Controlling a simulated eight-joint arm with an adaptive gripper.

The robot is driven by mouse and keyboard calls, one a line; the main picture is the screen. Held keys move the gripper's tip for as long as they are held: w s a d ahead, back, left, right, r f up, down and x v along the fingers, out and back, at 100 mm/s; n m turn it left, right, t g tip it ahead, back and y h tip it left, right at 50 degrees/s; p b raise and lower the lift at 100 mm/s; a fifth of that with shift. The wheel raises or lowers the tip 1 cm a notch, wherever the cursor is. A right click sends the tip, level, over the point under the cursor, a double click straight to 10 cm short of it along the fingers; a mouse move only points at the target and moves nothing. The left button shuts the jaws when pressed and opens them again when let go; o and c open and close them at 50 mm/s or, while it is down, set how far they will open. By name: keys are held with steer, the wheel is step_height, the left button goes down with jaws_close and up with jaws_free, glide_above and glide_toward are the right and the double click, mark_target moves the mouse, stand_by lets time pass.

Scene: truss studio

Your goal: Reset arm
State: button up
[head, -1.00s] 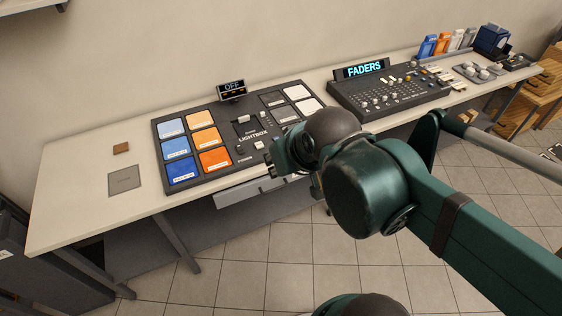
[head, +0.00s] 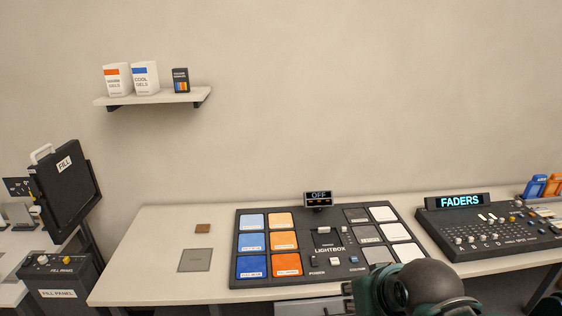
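My arm's end (head: 415,290) shows at the bottom edge, in front of the table's front edge and below the lightbox's right side. Only its dark green wrist housing and a rounded dark joint are in view. The gripper fingers cannot be made out, so I cannot tell whether they are open or shut, or whether they hold anything.
A lightbox panel (head: 318,266) with coloured and white tiles lies on the long table (head: 150,262); its display (head: 318,198) reads OFF. A fader console (head: 480,236) stands to its right. A wall shelf (head: 155,99) holds boxes. A FILL panel (head: 62,190) stands left.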

steer(key=shift+f+b, duration=2.1)
steer(key=shift+f, duration=0.35)
